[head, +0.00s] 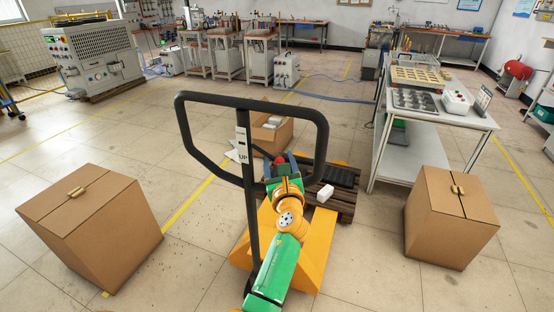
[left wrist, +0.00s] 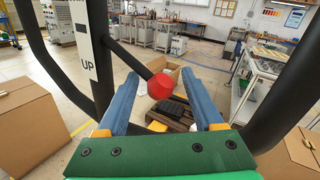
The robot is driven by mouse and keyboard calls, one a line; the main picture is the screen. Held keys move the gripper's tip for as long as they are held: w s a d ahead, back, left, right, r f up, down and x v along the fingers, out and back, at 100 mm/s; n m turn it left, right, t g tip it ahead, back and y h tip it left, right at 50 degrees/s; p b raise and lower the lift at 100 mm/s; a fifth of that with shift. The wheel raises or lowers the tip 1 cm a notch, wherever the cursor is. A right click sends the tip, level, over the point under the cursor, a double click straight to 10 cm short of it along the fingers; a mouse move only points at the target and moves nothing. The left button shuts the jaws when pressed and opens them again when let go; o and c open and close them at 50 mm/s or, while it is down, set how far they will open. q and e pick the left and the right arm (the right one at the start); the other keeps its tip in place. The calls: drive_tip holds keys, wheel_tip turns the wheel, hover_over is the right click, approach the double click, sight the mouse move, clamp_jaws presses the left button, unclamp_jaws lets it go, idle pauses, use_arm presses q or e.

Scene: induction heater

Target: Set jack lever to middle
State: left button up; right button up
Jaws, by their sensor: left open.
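The jack's black handle loop (head: 184,130) stands upright, with a white label reading UP on its post. The jack lever is a thin dark rod ending in a red knob (left wrist: 161,86). In the left wrist view the rod runs from the post on the left down to the knob. The knob also shows small in the head view (head: 280,160). My left gripper (head: 287,163) is open, with blue fingers. In the left wrist view its fingers (left wrist: 159,80) lie on either side of the knob, with gaps on both sides. My right gripper is not in view.
Closed cardboard boxes stand left (head: 88,225) and right (head: 448,222). An open box (head: 272,137) and a wooden pallet (head: 335,203) lie beyond the handle. A table (head: 398,150) stands at the right. Floor between the left box and jack is clear.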

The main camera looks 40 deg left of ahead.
use_arm(q)
drive_tip(key=shift+s+d+r, duration=0.15)
drive_tip(key=shift+d, duration=0.05)
drive_tip(key=shift+c, duration=0.6)
drive_tip(key=shift+a, duration=0.15)
clamp_jaws()
idle(0.3)
